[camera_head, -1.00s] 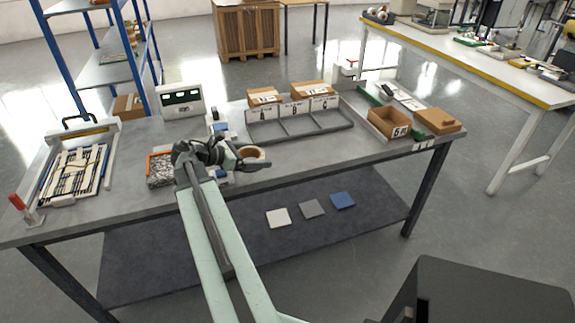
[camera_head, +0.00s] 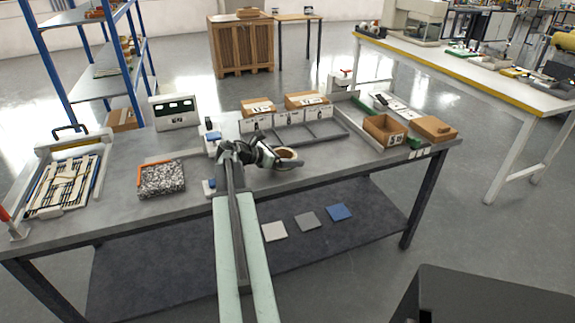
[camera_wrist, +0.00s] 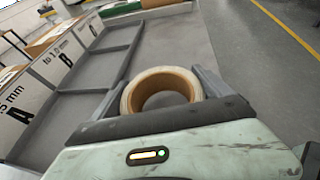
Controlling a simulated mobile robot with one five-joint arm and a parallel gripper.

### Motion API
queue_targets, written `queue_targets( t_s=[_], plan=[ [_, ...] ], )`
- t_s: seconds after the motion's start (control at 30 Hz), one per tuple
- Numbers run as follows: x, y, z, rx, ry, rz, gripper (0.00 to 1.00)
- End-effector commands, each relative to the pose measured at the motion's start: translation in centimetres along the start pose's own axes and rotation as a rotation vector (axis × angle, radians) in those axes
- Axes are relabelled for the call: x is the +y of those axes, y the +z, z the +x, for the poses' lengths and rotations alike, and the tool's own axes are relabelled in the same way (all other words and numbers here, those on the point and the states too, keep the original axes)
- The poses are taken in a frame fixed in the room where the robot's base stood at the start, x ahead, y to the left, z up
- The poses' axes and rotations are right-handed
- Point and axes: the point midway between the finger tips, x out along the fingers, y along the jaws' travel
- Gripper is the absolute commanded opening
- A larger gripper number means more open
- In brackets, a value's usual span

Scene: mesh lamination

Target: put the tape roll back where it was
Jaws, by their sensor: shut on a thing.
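The tape roll (camera_wrist: 160,88) is a ring, white outside with a tan inner core. In the wrist view it lies between the two fingers of my gripper (camera_wrist: 161,92), which is shut on it. In the head view the tape roll (camera_head: 287,155) shows at the end of my gripper (camera_head: 290,160), over the workbench (camera_head: 195,190) near its front edge. I cannot tell how high above the bench it is. Part of the roll is hidden behind my gripper.
A grey divided tray (camera_head: 310,134) with A, B, C labels stands behind the gripper; its labels show at left in the wrist view. Open box (camera_head: 384,130) and closed box (camera_head: 434,128) stand at the right end. Bare bench lies between.

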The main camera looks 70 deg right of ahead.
Motion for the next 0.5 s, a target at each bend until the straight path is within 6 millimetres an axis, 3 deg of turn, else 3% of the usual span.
queue_targets(
  t_s=[0.03,0.4,0.43,0.47,0.5],
  plan=[
    [0.00,-1.51,0.62,0.000,0.000,0.000,0.40],
    [-0.02,-1.58,0.66,0.000,-0.001,0.000,0.40],
    [-0.02,-1.57,0.65,0.000,-0.001,0.000,0.92],
    [-0.03,-1.47,0.62,0.000,-0.001,0.000,1.00],
    [-0.03,-1.45,0.61,0.000,-0.001,0.000,1.00]
  ],
)
